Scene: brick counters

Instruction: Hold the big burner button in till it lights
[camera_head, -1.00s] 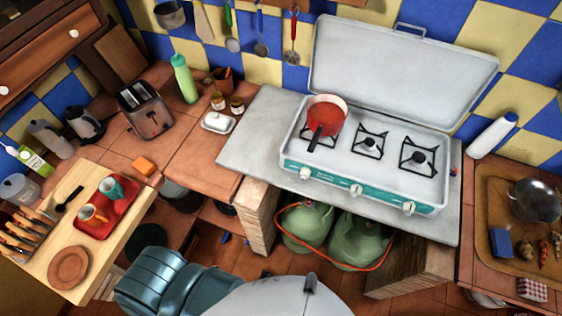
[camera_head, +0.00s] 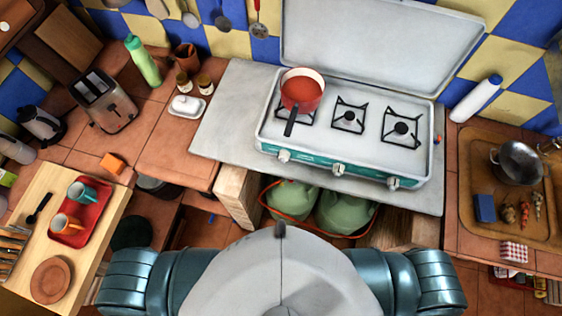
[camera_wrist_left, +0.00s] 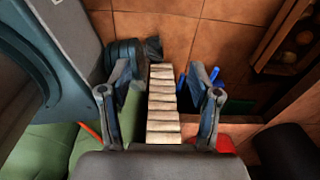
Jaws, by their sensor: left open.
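The white and teal camping stove (camera_head: 270,146) stands on a grey slab with its lid raised. It has three burners and three white front knobs: left (camera_head: 284,156), middle (camera_head: 338,170) and right (camera_head: 393,183). A small red and blue detail (camera_head: 438,138) shows at its right end; I cannot tell which part is the button. A red pot (camera_head: 302,92) sits on the left burner. No flame shows. My left gripper (camera_wrist_left: 161,82) is open and empty in the left wrist view, above a pale block-edged support and the tiled floor. Neither gripper shows in the head view.
Two green gas bottles (camera_head: 345,210) with an orange hose stand under the slab (camera_head: 228,105). A pale brick pillar (camera_head: 238,195) is left of them. A toaster (camera_head: 104,100) stands on the left counter. A metal pot (camera_head: 517,162) is on the right counter.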

